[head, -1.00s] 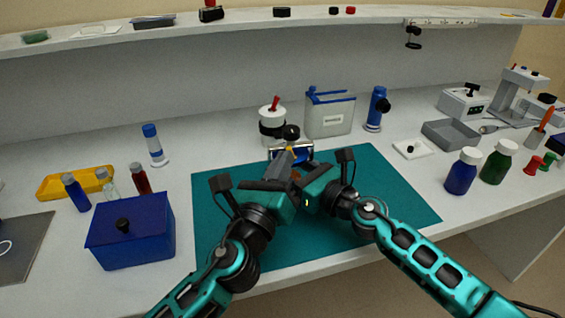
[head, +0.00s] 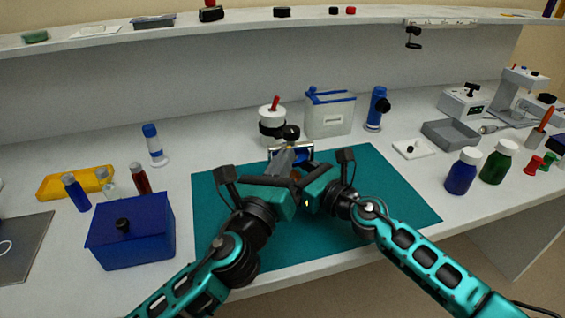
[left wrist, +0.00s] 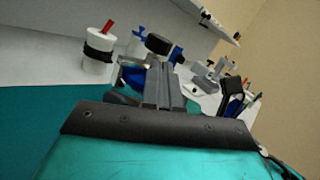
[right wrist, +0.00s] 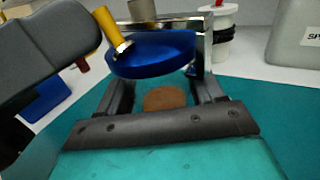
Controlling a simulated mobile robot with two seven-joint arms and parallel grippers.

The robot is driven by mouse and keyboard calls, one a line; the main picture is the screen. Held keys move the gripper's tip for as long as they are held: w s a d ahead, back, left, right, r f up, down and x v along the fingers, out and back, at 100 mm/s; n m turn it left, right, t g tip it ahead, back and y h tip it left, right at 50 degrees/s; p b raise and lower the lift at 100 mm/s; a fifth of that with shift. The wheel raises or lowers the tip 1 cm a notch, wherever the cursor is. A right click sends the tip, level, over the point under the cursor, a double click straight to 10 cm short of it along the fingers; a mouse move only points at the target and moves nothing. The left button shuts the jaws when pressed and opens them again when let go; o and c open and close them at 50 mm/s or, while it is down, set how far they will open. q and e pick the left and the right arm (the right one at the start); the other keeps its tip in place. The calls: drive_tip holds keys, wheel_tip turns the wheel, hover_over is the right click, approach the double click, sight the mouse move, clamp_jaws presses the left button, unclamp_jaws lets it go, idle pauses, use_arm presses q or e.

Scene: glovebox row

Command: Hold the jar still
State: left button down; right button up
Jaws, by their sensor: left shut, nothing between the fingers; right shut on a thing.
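The thing I take for the jar shows in the right wrist view as a round blue piece (right wrist: 155,57) with shiny metal around it; a brown disc lies below, between the fingers. In the head view its blue part (head: 303,154) is mostly hidden by the grippers. My right gripper (right wrist: 166,88) is shut on it over the green mat. My left gripper (head: 283,158) is shut and empty, close beside it; its dark fingers also show in the left wrist view (left wrist: 163,84). A yellow handle with a metal collar (right wrist: 112,32) stands tilted at the blue piece.
The green mat (head: 390,200) is mostly clear on its right. Behind stand a white-and-black container (head: 271,121) and a grey box with blue handle (head: 330,117). A blue box (head: 130,232) is at left. Bottles (head: 461,172) stand at right.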

use_arm(q)
drive_tip(key=shift+r+m, duration=0.15)
drive_tip(key=shift+m, duration=0.25)
drive_tip(key=shift+w+d+r+m+g+y, duration=0.15)
drive_tip(key=shift+d+m+g+y, duration=0.1)
drive_tip(key=shift+m+g, duration=0.5)
drive_tip(key=shift+s+d+r+m+g+y, duration=0.2)
drive_tip(key=shift+m+g, duration=0.25)
drive_tip(key=shift+m, duration=0.45)
drive_tip(key=shift+w+d+r+m+g+y, duration=0.1)
drive_tip(key=shift+w+d+m+g+y, duration=0.15)
drive_tip(key=shift+m+g, duration=0.5)
drive_tip(key=v, duration=1.4)
drive_tip(key=shift+s+d, duration=0.1)
drive_tip(key=shift+d, duration=0.05)
use_arm(e)
drive_tip(key=o, duration=1.4)
drive_tip(key=shift+d, duration=0.1)
